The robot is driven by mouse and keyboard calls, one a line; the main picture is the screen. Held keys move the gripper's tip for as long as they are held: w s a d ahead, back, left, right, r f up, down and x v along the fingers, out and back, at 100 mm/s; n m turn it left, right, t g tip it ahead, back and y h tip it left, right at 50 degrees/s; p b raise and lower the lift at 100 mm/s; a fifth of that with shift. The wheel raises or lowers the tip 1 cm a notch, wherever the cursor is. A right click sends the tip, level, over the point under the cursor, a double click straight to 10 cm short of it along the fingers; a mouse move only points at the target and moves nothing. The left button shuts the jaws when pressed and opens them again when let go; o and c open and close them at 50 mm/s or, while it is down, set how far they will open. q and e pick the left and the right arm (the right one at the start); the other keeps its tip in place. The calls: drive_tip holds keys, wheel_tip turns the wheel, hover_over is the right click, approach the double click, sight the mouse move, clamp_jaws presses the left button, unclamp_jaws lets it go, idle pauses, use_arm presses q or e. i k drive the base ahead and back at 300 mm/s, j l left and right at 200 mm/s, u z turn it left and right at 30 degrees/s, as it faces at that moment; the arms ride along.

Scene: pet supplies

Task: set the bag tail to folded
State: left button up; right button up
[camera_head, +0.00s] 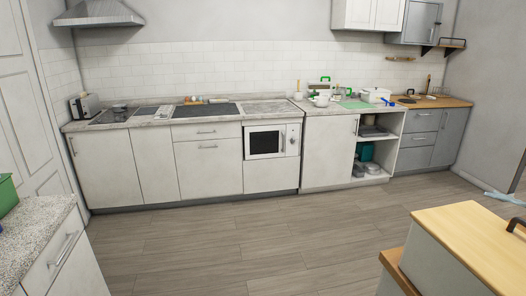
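I cannot make out any bag or bag tail in the head view. A green object (7,195) is cut off by the left edge on the speckled counter, and I cannot tell what it is. Neither my left nor my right gripper is in view.
A speckled counter with drawers (55,225) stands at the near left. A wood-topped unit (480,235) stands at the near right. A light blue object (507,198) shows at the right edge. White cabinets (110,170) line the back wall. The wooden floor (230,240) between is clear.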

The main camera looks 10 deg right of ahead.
sight(495, 195)
drive_tip(key=i, duration=1.8)
drive_tip(key=i+j, duration=0.15)
drive_tip(key=i, duration=1.65)
drive_tip(key=z, duration=0.45)
drive_tip(key=i+z, duration=0.1)
drive_tip(key=z, duration=0.4)
drive_tip(key=j+z, duration=0.1)
drive_tip(key=z, duration=0.35)
drive_tip(key=i+z, duration=0.1)
drive_tip(key=z, duration=2.05)
